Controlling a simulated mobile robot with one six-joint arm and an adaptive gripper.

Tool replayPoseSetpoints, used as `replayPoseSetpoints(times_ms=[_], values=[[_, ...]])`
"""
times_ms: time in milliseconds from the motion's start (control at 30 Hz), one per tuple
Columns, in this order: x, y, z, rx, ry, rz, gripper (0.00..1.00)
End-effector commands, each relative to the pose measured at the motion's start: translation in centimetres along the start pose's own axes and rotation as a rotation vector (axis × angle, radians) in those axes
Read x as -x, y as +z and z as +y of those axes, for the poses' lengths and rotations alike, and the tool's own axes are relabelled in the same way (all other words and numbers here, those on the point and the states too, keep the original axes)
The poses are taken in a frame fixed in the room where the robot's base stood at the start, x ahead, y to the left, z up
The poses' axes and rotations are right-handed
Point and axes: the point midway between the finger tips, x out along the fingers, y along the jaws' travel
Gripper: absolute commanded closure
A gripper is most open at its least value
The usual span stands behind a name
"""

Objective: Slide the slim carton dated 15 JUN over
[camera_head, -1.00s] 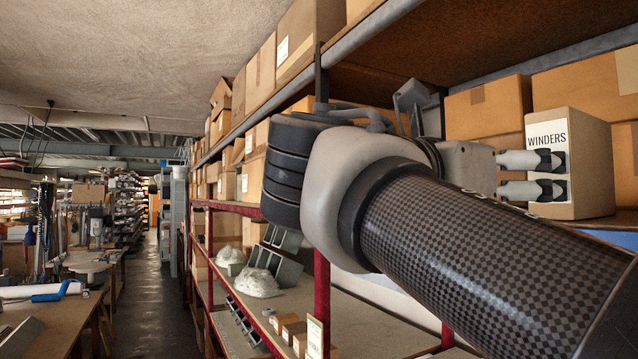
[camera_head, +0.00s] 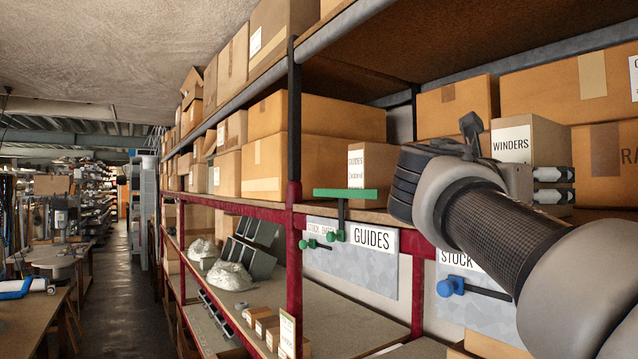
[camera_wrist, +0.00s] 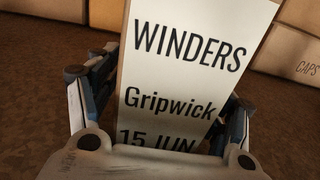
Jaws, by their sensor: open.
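The slim carton (camera_head: 549,147) stands upright on the upper shelf, its white label reading WINDERS. In the wrist view the same carton (camera_wrist: 190,75) shows "WINDERS", "Gripwick" and a partly cut-off "15 JUN". My gripper (camera_head: 572,184) is open, its fingers pointing right, in front of the carton's lower part in the head view. In the wrist view my gripper (camera_wrist: 165,115) has one finger to each side of the carton, the right one partly hidden. I cannot tell whether either finger touches it. The carton's lower part is hidden by my gripper.
Another slim carton (camera_head: 375,166), labelled GUIDES, stands further left on the shelf. Brown boxes (camera_head: 455,105) stand behind. A green T-shaped piece (camera_head: 345,194) and a GUIDES sign board (camera_head: 352,255) are at the shelf front. A dark upright (camera_head: 294,110) stands left; the aisle (camera_head: 125,290) is clear.

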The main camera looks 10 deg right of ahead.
Motion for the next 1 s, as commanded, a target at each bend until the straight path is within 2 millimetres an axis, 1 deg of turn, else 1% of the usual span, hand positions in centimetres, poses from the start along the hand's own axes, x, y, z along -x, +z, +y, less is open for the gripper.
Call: replayPoseSetpoints(times_ms=[100, 367, 400, 1000], values=[[-0.52, 0.01, -0.03, 0.0, -0.001, 0.0, 0.27], [-0.56, -0.01, -0.01, 0.0, 0.0, 0.0, 0.27], [-0.55, -0.01, -0.01, 0.0, 0.0, 0.0, 0.28], [-0.52, 0.0, -0.02, 0.0, 0.0, 0.0, 0.68]])
